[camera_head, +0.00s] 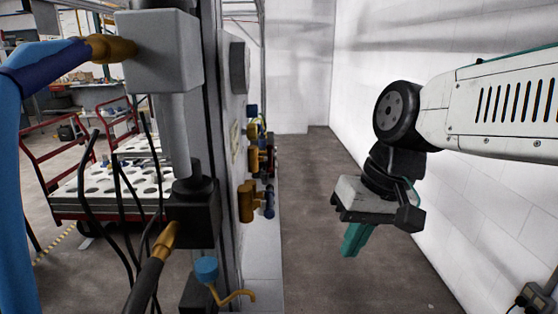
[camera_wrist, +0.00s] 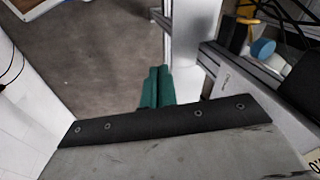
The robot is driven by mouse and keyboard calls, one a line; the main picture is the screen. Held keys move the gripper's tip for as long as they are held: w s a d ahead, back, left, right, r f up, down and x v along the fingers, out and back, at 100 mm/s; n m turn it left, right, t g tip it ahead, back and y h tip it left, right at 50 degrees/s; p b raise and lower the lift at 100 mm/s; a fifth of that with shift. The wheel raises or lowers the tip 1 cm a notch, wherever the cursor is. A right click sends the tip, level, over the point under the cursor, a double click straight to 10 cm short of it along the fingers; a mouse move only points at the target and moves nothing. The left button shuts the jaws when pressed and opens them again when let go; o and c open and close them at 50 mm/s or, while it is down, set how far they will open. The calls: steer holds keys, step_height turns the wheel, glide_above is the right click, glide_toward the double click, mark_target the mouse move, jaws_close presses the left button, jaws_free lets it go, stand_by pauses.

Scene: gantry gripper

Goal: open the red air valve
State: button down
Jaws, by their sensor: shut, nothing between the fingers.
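My gripper (camera_head: 350,250) hangs from the arm on the right of the head view, over open floor and clear of everything. Its teal fingers are together and empty, as the wrist view also shows (camera_wrist: 158,72). Brass valve fittings (camera_head: 247,200) with blue and dark parts stick out from the side of the grey column, left of my gripper and apart from it. A small reddish part (camera_head: 273,141) shows among the fittings farther back. It is too small to tell whether it is the red air valve or how its handle stands.
The grey column (camera_head: 222,130) with a white box (camera_head: 160,50), hoses and a blue knob (camera_head: 206,268) stands on the left. A white wall (camera_head: 480,200) closes the right side. Bare floor (camera_head: 315,250) lies between. A red-framed cart (camera_head: 60,210) stands beyond the column.

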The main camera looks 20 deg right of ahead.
steer(key=w+d+r+m+t+y, duration=0.2)
steer(key=w+r+m+t+y, duration=0.15)
steer(key=w, duration=1.05)
steer(key=m+t+y, duration=0.2)
steer(key=m+t, duration=0.1)
steer(key=m, duration=0.1)
glide_toward(269, 159)
step_height(269, 159, down, 5)
steer(key=w+a, duration=0.2)
steer(key=a, duration=0.1)
steer(key=shift+w+a+f+h, duration=0.2)
steer(key=shift+w+f+h, duration=0.05)
steer(key=shift+w, duration=0.05)
steer(key=shift+w+d+f, duration=0.1)
steer(key=shift+w+f, duration=0.05)
steer(key=shift+f, duration=1.05)
stand_by(0.9)
steer(key=shift+r, duration=0.1)
